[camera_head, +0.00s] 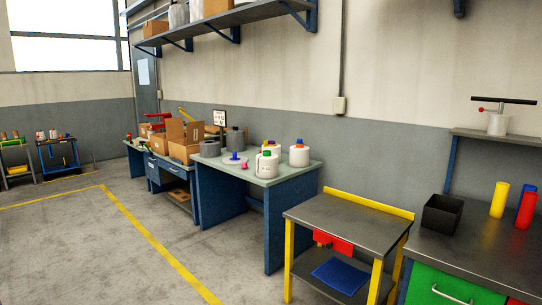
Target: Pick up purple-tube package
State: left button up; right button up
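No gripper of mine shows in the head view. Several white yarn packages stand on the green-topped table in the middle distance. One white package at the back (274,150) has a small tube end on top that looks purple, though it is too small to be sure of the colour. A white package with a green top (267,167) stands in front of it and partly hides it. A white package with an orange and blue top (299,157) stands to the right.
The green-topped table (286,178) also bears grey packages (235,140). A yellow-legged cart (335,217) stands nearer, beside a dark bench (470,250) with a black bin (442,214) and coloured tubes. Open floor (110,250) lies left, with yellow lines.

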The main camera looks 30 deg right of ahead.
aim_at(277, 149)
jog(key=i, duration=2.25)
jog(key=i+z, duration=0.1)
jog(key=i, duration=0.35)
jog(key=i+j+z, duration=0.15)
jog(key=i, duration=0.3)
jog(key=i+j+z, duration=0.1)
jog(key=i, duration=0.3)
jog(key=i+j+z, duration=0.15)
jog(key=i, duration=0.3)
